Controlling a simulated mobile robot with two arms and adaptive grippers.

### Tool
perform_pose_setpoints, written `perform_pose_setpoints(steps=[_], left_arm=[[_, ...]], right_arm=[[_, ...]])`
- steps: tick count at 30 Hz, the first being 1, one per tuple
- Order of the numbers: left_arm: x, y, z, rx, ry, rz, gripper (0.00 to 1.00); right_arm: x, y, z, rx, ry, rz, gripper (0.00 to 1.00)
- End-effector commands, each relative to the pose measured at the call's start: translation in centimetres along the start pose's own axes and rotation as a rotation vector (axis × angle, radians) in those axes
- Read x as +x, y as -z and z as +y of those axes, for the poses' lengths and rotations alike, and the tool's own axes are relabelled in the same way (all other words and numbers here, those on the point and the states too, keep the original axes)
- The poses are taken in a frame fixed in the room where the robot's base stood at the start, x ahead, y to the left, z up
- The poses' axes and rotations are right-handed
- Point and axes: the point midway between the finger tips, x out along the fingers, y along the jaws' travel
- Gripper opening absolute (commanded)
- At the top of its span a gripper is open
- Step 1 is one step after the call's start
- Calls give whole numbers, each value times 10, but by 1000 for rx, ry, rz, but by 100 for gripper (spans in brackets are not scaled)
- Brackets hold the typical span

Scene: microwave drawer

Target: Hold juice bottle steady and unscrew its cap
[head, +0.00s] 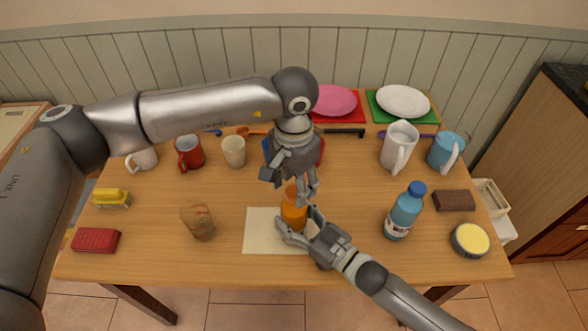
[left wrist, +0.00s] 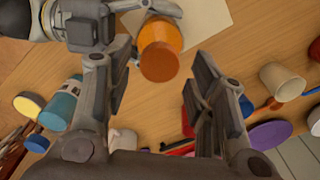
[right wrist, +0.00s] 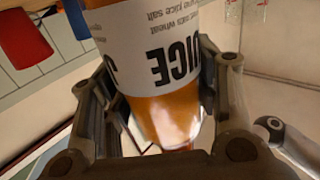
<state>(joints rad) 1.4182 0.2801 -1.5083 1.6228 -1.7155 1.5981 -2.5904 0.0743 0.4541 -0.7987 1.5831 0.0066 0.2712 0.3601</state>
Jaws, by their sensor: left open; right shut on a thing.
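The orange juice bottle (head: 294,212) stands near the front middle of the table, over the cream mat (head: 258,240). My right gripper (head: 298,226) is shut around the bottle's body from the right. In the right wrist view, its fingers flank the bottle (right wrist: 165,115) beside a white label reading JUICE. My left gripper (head: 309,196) is open above the bottle, pointing down. In the left wrist view, the darker orange cap (left wrist: 159,62) faces the camera, near the left finger and ahead of the gap between the open fingers (left wrist: 158,80). No finger clearly touches the cap.
A blue water bottle (head: 404,212) stands to the right, and a brown paper bag (head: 198,222) to the left. Mugs, including a red mug (head: 189,152) and a white pitcher (head: 399,147), stand further back. Bare wood lies between the bag and mat.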

Motion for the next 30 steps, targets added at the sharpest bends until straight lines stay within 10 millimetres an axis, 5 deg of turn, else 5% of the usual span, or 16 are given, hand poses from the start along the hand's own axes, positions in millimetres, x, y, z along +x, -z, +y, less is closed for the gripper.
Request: perform_pose_setpoints(steps=[14, 25, 30], left_arm=[[15, 0, 0, 0, 1, 0, 49], [15, 0, 0, 0, 1, 0, 2], [15, 0, 0, -45, 1, 0, 0]], right_arm=[[0, 0, 0, 0, 0, -1, 0], [0, 0, 0, 0, 0, -1, 0], [0, 0, 0, 0, 0, -1, 0]])
